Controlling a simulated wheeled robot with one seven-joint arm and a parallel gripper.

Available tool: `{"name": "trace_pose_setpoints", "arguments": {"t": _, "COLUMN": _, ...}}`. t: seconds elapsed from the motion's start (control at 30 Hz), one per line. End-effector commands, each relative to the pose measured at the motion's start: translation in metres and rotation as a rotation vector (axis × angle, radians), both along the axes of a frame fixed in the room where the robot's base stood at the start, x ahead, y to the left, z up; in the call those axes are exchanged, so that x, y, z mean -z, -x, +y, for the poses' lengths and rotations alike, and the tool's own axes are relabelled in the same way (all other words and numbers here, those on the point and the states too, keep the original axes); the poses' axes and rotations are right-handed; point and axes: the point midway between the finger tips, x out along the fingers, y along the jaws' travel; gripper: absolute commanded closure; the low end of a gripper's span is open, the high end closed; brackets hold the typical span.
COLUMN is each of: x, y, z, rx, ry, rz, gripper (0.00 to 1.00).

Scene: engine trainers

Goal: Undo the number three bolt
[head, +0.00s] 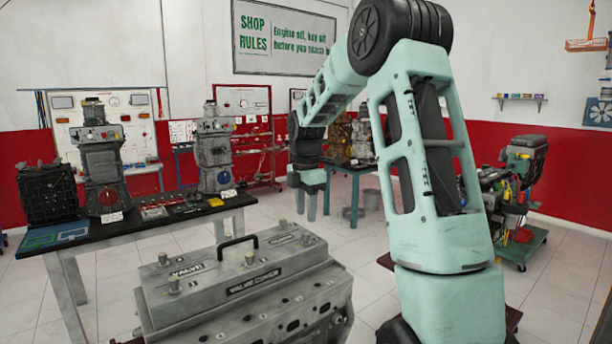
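A grey engine block (270,318) stands in front of me, with a grey valve cover (235,272) on top. The cover has a black handle and plates, one reading "VALVE COVER". Several bolt heads stand up from it, including a front-left bolt (174,284), a back-left bolt (162,259), a middle bolt (250,258) and a right bolt (306,239). I cannot read any bolt numbers, so I cannot tell which is number three. My gripper (306,208) points down beyond the cover's right end, in the air, apart from it. Its fingers look spaced apart, with nothing between them.
A black-topped bench (135,226) at left holds engine parts and a grey engine unit (214,150). A blue-legged table (352,171) stands behind my gripper. A cluttered engine cart (522,245) is at right. Open tiled floor lies between them.

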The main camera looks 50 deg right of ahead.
Motion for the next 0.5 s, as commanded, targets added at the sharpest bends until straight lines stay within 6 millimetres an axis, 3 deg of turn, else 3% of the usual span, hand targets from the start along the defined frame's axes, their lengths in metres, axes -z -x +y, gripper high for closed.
{"name": "trace_pose_setpoints", "arguments": {"t": 0.3, "x": -0.073, "y": -0.001, "z": -0.001, "rx": 0.000, "ry": 0.003, "rz": -0.004, "gripper": 0.61}}
{"name": "trace_pose_setpoints", "arguments": {"t": 0.5, "x": -0.105, "y": -0.001, "z": -0.001, "rx": 0.001, "ry": 0.001, "rz": -0.003, "gripper": 0.61}}
